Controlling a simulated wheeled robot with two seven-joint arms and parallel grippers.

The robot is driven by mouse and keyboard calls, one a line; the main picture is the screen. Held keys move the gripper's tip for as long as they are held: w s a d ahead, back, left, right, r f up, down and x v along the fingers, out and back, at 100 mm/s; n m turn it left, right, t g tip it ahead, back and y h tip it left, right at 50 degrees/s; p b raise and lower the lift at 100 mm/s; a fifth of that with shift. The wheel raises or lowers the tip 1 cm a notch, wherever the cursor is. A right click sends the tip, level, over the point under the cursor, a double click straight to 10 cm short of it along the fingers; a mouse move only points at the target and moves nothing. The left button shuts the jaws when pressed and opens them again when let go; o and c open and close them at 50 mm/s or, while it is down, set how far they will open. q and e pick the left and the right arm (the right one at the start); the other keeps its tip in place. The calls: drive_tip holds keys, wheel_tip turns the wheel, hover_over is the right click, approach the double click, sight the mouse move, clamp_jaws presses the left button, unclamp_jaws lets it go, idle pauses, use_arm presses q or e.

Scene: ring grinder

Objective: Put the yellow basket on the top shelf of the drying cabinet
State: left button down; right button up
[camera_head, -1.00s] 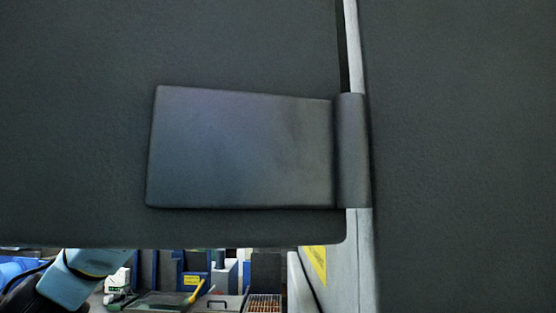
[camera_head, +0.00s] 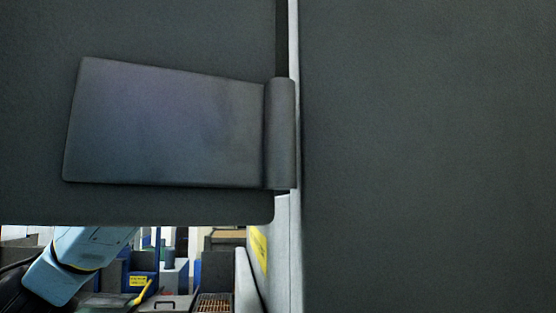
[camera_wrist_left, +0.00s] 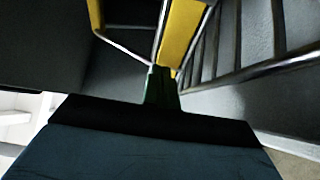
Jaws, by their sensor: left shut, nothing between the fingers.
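In the left wrist view, a yellow strip (camera_wrist_left: 181,35) with thin metal bars beside it shows just beyond my left gripper (camera_wrist_left: 162,72). I cannot tell whether this is the yellow basket. The dark fingers are together, with nothing visible between them, and I cannot tell whether they touch the yellow part. In the head view, a large dark door-like panel (camera_head: 170,25) with a hinge plate (camera_head: 165,125) fills the left, perhaps of the drying cabinet. No top shelf is recognisable. My left gripper is hidden there and my right gripper is out of view.
A second dark panel (camera_head: 430,150) fills the right of the head view, very close. Below the left panel, a workbench area shows blue bins and a wire-like tray (camera_head: 213,303). A pale wall edge with a yellow label (camera_head: 258,248) stands beside the gap. Metal rails (camera_wrist_left: 255,70) cross the wrist view.

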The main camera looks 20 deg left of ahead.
use_arm(q)
drive_tip(key=shift+a, duration=0.15)
drive_tip(key=a+b+v, duration=0.2)
drive_tip(key=b+v, duration=0.1)
drive_tip(key=v, duration=0.9)
drive_tip(key=shift+a, duration=0.35)
drive_tip(key=shift+f, duration=0.1)
